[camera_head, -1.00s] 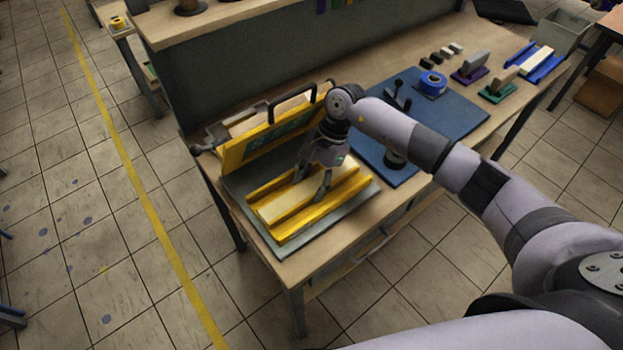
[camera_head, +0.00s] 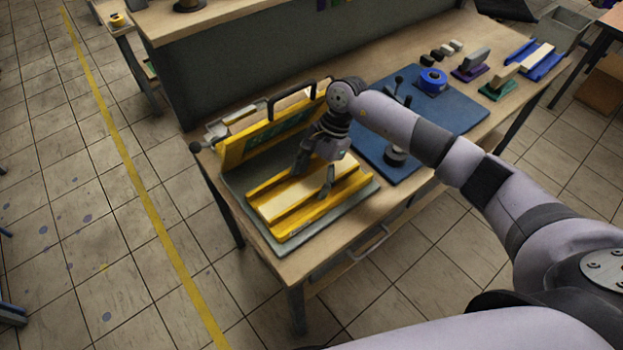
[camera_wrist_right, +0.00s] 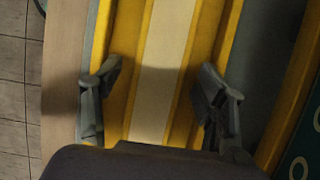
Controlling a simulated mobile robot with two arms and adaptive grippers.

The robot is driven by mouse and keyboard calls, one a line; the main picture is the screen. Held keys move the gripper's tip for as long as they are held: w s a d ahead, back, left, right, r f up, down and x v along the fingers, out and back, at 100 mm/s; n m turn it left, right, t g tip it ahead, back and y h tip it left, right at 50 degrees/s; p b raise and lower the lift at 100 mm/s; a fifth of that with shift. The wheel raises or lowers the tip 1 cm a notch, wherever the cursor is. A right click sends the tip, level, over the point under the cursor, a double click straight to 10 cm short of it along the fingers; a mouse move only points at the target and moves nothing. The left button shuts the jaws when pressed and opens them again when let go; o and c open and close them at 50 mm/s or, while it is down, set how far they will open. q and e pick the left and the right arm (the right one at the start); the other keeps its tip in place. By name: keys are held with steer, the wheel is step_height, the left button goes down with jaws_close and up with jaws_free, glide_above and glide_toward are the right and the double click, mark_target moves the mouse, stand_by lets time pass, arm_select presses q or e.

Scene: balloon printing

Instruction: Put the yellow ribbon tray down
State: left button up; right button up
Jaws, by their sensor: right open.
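The yellow ribbon tray (camera_head: 345,196), with a cream strip along its middle, lies on the grey plate (camera_head: 260,239) at the near left end of the workbench. It also shows in the right wrist view (camera_wrist_right: 121,55), running from top to bottom. My right gripper (camera_head: 315,182) is open just above the tray, and its two fingers are spread. In the right wrist view my right gripper (camera_wrist_right: 160,95) has one finger on each side of the cream strip, with nothing held between them. I cannot tell whether the fingertips touch the tray. My left gripper is out of view.
A yellow upright frame with a black handle (camera_head: 272,134) stands behind the tray. A blue mat (camera_head: 440,118) with a blue tape roll (camera_head: 433,80) lies to the right. Stamps and a blue tray (camera_head: 545,68) stand further right.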

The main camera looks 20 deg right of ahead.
steer(key=b+v, duration=0.3)
steer(key=v, duration=0.8)
steer(key=shift+r, duration=0.15)
